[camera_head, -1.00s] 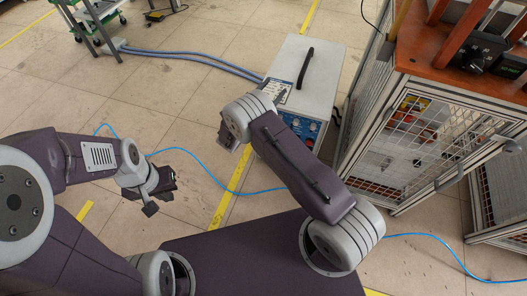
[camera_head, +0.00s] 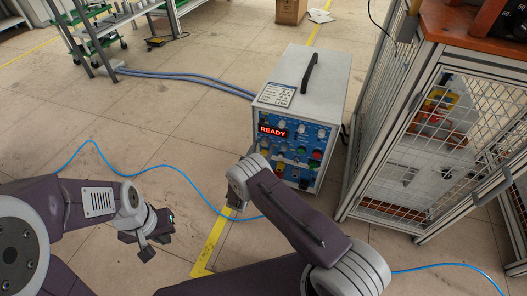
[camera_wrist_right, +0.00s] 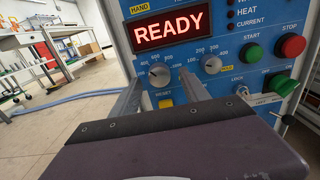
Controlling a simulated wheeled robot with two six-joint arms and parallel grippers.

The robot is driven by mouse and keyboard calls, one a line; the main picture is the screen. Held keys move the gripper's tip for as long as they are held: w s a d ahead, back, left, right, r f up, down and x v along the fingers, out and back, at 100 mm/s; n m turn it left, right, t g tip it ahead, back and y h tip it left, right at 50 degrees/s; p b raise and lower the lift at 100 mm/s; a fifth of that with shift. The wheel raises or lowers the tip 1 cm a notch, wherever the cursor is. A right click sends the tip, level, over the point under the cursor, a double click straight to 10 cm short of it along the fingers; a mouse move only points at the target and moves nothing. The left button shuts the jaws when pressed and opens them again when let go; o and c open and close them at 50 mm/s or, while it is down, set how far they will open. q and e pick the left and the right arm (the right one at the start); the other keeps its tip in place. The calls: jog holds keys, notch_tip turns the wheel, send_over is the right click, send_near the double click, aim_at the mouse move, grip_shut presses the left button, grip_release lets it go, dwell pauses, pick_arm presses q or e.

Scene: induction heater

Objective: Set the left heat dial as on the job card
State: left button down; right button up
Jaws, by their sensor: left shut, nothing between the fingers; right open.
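The induction heater (camera_head: 325,95) is a grey-white box with a blue front panel and a lit red READY display (camera_head: 272,130). In the right wrist view, the left dial (camera_wrist_right: 159,74) is a small grey knob with a numbered scale, below the display; another dial (camera_wrist_right: 211,64) sits to its right. My right gripper (camera_head: 236,192) is open before the panel; in its wrist view the left dial appears between its fingers (camera_wrist_right: 160,84), contact unclear. The job card (camera_head: 276,94) lies on the heater top, its text too small to read. My left gripper (camera_head: 168,226) is shut and empty, away from the heater.
A green START button (camera_wrist_right: 251,50), a red STOP button (camera_wrist_right: 291,46) and a yellow RESET button (camera_wrist_right: 165,103) are on the panel. A mesh cage (camera_head: 420,150) stands right of the heater. A blue cable (camera_head: 180,172) crosses the floor. Open floor lies left.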

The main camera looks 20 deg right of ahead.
jog(key=shift+x, duration=0.85)
grip_shut()
pick_arm(q)
jog(key=shift+f, duration=0.4)
pick_arm(e)
jog(key=m+p, duration=0.1)
jog(key=m, duration=0.3)
jog(key=shift+r, duration=0.1)
jog(key=m+p, duration=0.1)
jog(key=m, duration=0.3)
jog(key=shift+a+m, duration=0.1)
jog(key=shift+m, duration=0.2)
jog(key=m+p, duration=0.1)
jog(key=m, duration=0.2)
pick_arm(q)
jog(key=shift+r+p, duration=0.6)
jog(key=shift+r, duration=1.55)
pick_arm(e)
jog(key=shift+m, duration=2)
